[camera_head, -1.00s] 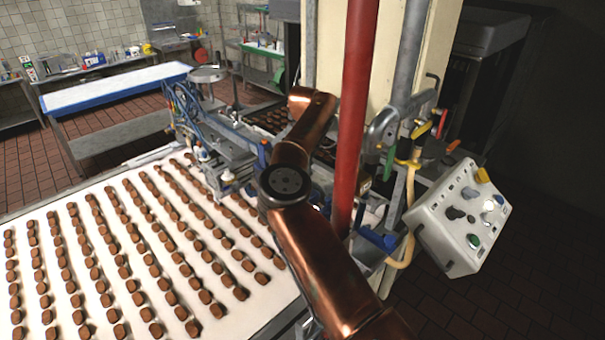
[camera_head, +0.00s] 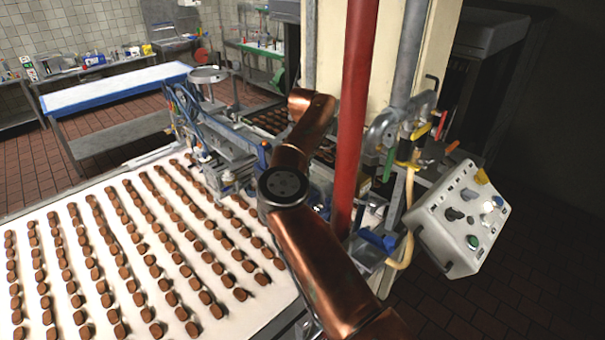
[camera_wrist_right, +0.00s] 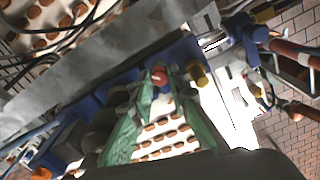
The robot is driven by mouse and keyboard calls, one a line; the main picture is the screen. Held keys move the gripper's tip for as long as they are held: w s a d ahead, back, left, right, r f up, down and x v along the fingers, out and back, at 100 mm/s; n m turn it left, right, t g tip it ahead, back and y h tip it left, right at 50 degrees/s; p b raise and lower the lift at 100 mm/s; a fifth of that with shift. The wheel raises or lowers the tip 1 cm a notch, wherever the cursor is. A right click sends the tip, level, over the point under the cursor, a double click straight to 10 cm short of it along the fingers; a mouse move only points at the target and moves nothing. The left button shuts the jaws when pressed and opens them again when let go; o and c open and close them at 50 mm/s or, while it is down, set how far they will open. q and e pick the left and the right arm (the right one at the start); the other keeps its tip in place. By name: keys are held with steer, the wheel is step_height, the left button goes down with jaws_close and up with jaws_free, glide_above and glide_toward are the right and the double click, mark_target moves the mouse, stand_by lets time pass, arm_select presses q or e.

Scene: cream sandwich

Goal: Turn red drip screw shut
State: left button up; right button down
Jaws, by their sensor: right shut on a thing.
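The red drip screw (camera_wrist_right: 159,77) shows as a small red knob in the right wrist view, among blue and grey machine parts. The green fingers of my right gripper (camera_wrist_right: 160,88) reach up to it from both sides, and their tips are shut on it. How far the screw is turned cannot be told. In the head view my copper right arm crosses the middle of the picture and hides the screw and the gripper. My left gripper is in neither view.
A white belt (camera_head: 250,302) with rows of brown pieces lies at the left. A red vertical pipe (camera_head: 352,130) stands close beside my arm. A control box (camera_head: 455,240) with knobs hangs at the right. In the wrist view a grey beam (camera_wrist_right: 75,75) runs close to the fingers.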

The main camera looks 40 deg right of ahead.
steer(key=m+p, duration=0.1)
steer(key=m, duration=0.5)
steer(key=shift+m, duration=0.3)
steer(key=m+p, duration=0.1)
steer(key=m, duration=1.1)
steer(key=shift+m, duration=0.3)
steer(key=m+p, duration=0.1)
steer(key=m, duration=0.2)
steer(key=shift+m, duration=2)
steer(key=c, duration=1.8)
jaws_free()
steer(key=shift+c, duration=0.2)
